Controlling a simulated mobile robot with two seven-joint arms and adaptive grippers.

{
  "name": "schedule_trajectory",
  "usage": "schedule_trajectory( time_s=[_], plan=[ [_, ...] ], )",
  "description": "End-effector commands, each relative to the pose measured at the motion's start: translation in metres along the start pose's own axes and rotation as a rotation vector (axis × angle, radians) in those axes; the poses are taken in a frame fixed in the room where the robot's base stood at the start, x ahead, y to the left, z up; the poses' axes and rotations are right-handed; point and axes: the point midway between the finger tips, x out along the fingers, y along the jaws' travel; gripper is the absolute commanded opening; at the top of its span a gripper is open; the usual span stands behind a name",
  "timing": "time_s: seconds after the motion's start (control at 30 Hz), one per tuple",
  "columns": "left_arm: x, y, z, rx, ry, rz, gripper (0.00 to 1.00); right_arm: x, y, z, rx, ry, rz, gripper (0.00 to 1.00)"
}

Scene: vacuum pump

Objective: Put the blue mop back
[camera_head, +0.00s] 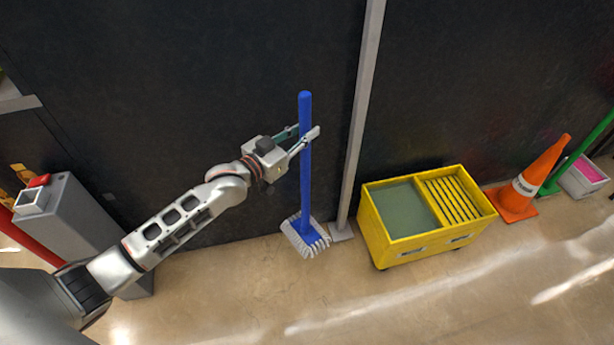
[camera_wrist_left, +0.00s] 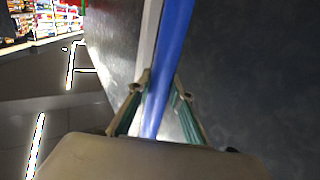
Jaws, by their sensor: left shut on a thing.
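The blue mop (camera_head: 305,180) stands nearly upright in front of the dark wall, with its white-fringed head (camera_head: 305,236) low, at the floor near the base of a grey post. I cannot tell whether the head touches the floor. My left gripper (camera_head: 304,136) is shut on the upper part of the mop's handle. In the left wrist view the blue handle (camera_wrist_left: 168,65) runs between the two fingers of the left gripper (camera_wrist_left: 155,100). My right gripper is not in view.
A yellow mop bucket (camera_head: 413,238) with green-grey water stands right of the grey post (camera_head: 358,110). An orange cone (camera_head: 530,183) and a green pole (camera_head: 575,160) are farther right. A grey cabinet (camera_head: 85,220) is at left. The front floor is clear.

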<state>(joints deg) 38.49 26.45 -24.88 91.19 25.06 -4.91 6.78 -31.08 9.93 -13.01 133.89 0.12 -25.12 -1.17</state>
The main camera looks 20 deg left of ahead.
Motion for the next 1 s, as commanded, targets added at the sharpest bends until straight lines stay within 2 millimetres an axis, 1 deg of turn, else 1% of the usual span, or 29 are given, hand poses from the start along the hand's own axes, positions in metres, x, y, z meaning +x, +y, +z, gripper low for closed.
schedule_trajectory(
  time_s=[0.03, 0.13, 0.3, 0.43, 0.5, 0.6, 0.67, 0.73, 0.87, 0.93, 1.0],
  plan=[
    [-0.001, 0.001, 0.023, -0.008, -0.008, 0.0, 0.0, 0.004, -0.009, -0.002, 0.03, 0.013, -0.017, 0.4],
    [0.0, 0.001, 0.045, -0.008, -0.008, 0.0, 0.0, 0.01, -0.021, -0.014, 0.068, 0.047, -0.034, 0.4],
    [0.001, 0.001, 0.081, -0.006, -0.007, 0.0, 0.0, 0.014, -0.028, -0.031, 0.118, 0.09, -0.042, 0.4],
    [0.002, 0.001, 0.096, -0.005, -0.002, 0.0, 0.0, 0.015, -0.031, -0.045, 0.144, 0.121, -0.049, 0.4],
    [0.003, 0.0, 0.1, -0.004, 0.002, 0.0, 0.0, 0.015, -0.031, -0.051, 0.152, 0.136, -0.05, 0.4],
    [0.004, -0.001, 0.099, -0.002, 0.007, 0.0, 0.0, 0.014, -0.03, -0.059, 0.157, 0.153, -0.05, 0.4],
    [0.004, -0.001, 0.101, -0.001, 0.008, 0.0, 0.0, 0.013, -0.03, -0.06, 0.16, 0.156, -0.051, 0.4],
    [0.004, 0.0, 0.107, -0.001, 0.006, 0.0, 0.0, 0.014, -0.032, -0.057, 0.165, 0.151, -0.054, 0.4],
    [0.003, 0.0, 0.129, -0.004, 0.0, 0.0, 0.0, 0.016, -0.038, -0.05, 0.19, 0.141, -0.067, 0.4],
    [0.003, 0.0, 0.14, -0.005, -0.002, 0.0, 0.0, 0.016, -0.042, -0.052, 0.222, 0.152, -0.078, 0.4],
    [0.004, 0.0, 0.146, -0.004, 0.0, 0.0, 0.0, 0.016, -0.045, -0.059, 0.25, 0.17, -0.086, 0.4]
  ],
)
